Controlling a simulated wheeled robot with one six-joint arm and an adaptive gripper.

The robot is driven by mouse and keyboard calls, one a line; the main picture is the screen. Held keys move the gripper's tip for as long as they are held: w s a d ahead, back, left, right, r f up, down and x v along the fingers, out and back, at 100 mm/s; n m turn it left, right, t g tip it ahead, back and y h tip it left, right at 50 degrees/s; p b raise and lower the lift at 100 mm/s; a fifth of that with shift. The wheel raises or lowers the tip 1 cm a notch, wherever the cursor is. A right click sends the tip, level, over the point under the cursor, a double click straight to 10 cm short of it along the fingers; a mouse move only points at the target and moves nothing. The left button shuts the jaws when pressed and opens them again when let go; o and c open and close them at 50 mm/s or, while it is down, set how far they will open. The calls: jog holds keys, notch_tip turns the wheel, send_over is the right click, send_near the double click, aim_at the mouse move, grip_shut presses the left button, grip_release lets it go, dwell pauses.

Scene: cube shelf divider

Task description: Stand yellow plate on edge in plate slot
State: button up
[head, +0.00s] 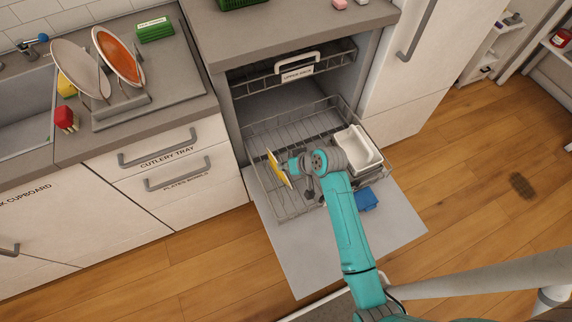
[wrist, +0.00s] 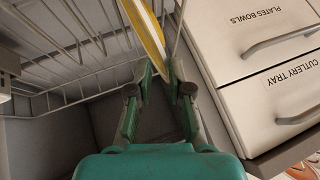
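The yellow plate (head: 278,168) is on edge, steeply tilted, at the left side of the pulled-out dishwasher rack (head: 262,130). My gripper (head: 291,166) is at the plate's right side. In the wrist view the yellow plate (wrist: 147,32) runs down between my fingertips (wrist: 161,72), which appear closed on its rim. Whether the plate touches the rack wires is not clear. A drying rack (head: 121,106) on the counter holds a pale plate (head: 78,68) and an orange plate (head: 117,56), both standing on edge.
The dishwasher door (head: 325,250) lies open below the rack. Drawers (head: 178,172) stand close left. A red item (head: 66,118) sits by the sink. Open floor lies right.

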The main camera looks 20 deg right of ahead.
dwell(0.3)
jog(key=o, duration=0.6)
jog(key=shift+c, duration=0.2)
jog(key=shift+r, duration=0.1)
notch_tip(320, 180, up, 8)
dwell(0.6)
dwell(0.4)
